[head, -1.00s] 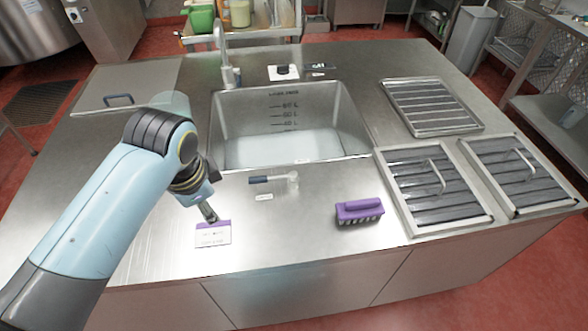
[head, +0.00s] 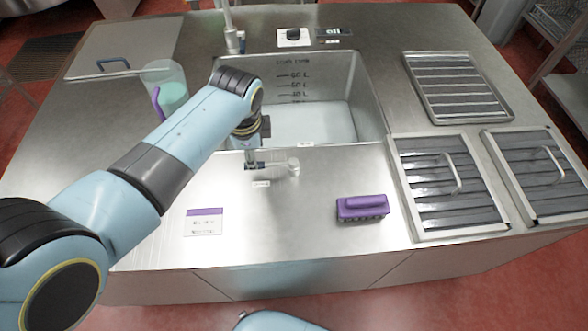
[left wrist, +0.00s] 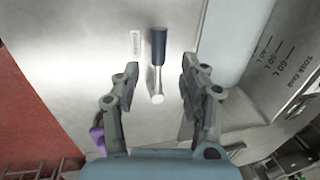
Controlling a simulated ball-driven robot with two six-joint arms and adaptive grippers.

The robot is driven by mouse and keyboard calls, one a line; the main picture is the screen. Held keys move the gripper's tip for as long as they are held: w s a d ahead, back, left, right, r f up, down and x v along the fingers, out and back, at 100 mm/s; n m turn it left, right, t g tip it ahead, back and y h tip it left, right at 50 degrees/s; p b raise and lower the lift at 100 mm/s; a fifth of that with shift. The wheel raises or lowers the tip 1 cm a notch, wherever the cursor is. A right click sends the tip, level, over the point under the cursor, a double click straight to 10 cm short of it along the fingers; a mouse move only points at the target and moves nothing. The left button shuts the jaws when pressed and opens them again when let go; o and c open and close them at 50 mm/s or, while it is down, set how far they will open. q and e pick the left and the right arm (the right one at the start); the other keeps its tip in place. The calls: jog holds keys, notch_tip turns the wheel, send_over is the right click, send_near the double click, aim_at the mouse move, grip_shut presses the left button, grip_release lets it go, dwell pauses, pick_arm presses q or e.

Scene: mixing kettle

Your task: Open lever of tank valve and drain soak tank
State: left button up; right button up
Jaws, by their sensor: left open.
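The tank valve lever (head: 285,167) lies on the counter in front of the soak tank. Its dark blue handle (left wrist: 159,44) and metal shaft show in the left wrist view, ending in a round pale pivot (left wrist: 157,98). The soak tank (head: 362,95) is a sunken steel basin with litre marks, and pale liquid (head: 325,122) stands in it. My left gripper (head: 252,162) is above the handle end, hiding most of the handle in the head view. In the left wrist view its open fingers (left wrist: 160,67) flank the lever, apart from it. My right gripper is out of view.
A purple brush (head: 362,208) and a purple-topped card (head: 204,222) lie on the front counter. A clear jug (head: 164,84) stands left of the tank, a tap (head: 231,35) behind it. Slatted panels (head: 437,190) lie at the right. The front middle counter is clear.

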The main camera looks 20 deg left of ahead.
aim_at(269, 164)
pick_arm(q)
jog(key=f, duration=0.3)
jog(key=shift+w+a+f+b, duration=0.1)
jog(key=shift+w+a+b, duration=0.1)
jog(key=shift+b, duration=0.2)
notch_tip(269, 164, down, 2)
jog(key=shift+w+f+b, duration=0.1)
jog(key=shift+w+b, duration=0.05)
jog(key=shift+b, duration=1.1)
jog(key=shift+a, duration=0.1)
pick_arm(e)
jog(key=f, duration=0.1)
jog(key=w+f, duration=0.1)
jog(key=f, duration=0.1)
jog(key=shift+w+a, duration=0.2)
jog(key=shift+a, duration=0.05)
pick_arm(q)
jog(key=shift+c, duration=0.3)
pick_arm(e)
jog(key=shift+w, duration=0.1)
